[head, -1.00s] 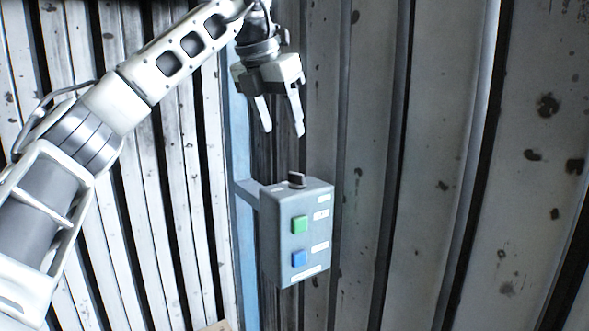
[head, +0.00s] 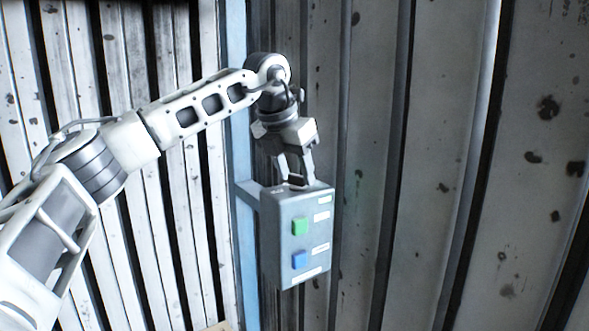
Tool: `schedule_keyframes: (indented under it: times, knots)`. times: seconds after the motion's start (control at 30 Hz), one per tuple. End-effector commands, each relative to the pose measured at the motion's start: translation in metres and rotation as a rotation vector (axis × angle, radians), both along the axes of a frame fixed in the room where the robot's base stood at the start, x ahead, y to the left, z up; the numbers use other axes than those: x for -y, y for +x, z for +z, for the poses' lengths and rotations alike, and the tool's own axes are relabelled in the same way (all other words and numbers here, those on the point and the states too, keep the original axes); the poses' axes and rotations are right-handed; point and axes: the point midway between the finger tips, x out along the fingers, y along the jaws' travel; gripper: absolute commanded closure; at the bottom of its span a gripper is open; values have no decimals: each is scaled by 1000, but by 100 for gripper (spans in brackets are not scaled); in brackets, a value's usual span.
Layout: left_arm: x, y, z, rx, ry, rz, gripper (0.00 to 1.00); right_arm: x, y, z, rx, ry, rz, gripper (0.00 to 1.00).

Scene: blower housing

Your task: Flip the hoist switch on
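The hoist control box (head: 275,235) is grey, with a green button (head: 300,226) and a blue button (head: 299,260) on its front. A small dark switch (head: 297,180) stands on its top face. My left gripper (head: 296,179) points down at the top of the box, one finger on each side of the switch. The fingers look apart. Whether either one touches the switch cannot be told, as they partly hide it. My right gripper is not in view.
A blue vertical post (head: 240,150) with a bracket carries the box. Ribbed, stained metal walls (head: 450,170) stand behind and at both sides. The space right of and in front of the box is clear.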

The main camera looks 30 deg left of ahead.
Motion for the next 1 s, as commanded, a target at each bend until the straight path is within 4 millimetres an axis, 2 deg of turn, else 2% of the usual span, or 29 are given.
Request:
schedule_keyframes:
  times: [0.03,0.1,0.3,0.53,0.7,0.97,1.0]
  knots:
    - [0,0,0,0,0,0,69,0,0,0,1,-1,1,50]
    - [0,0,0,0,0,0,88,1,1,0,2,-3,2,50]
    - [0,0,2,-3,-1,-31,88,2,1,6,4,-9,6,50]
    - [-2,1,4,-5,-3,-244,88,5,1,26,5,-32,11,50]
    - [-1,1,1,-1,-1,-324,88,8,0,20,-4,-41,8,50]
    - [-1,2,0,1,0,-327,88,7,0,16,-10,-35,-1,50]
    - [-1,2,1,2,0,-327,57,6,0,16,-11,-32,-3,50]
